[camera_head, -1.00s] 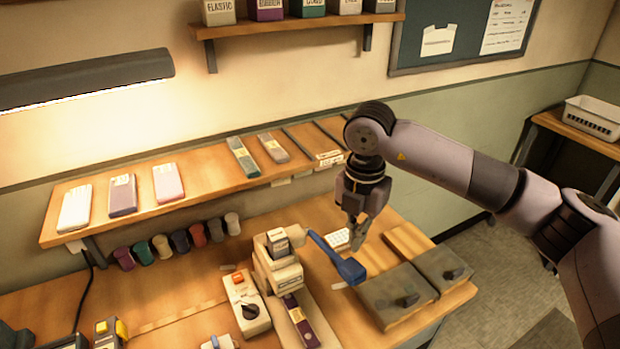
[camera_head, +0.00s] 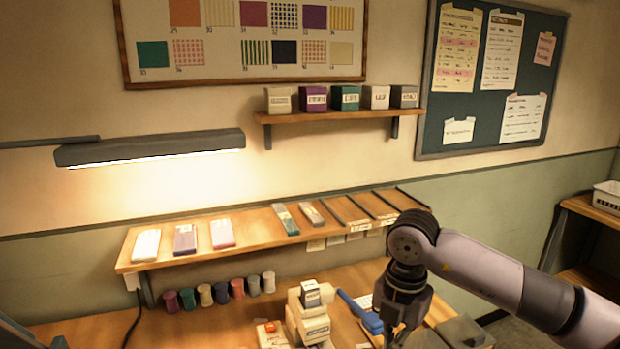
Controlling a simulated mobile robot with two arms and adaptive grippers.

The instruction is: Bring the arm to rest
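My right arm comes in from the right, with its gripper (camera_head: 388,334) hanging down over the right part of the workbench (camera_head: 250,299). Its fingertips are at or below the bottom edge of the view, so I cannot tell whether it is open or shut. A blue-handled tool (camera_head: 361,312) lies just left of it, close to a cream-coloured machine (camera_head: 309,318). My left gripper is not in view.
A wooden shelf (camera_head: 262,229) with several flat packs runs behind the bench, above a row of thread spools (camera_head: 220,292). A lamp (camera_head: 150,149) juts from the wall. Grey boxes (camera_head: 465,332) stand right of the gripper.

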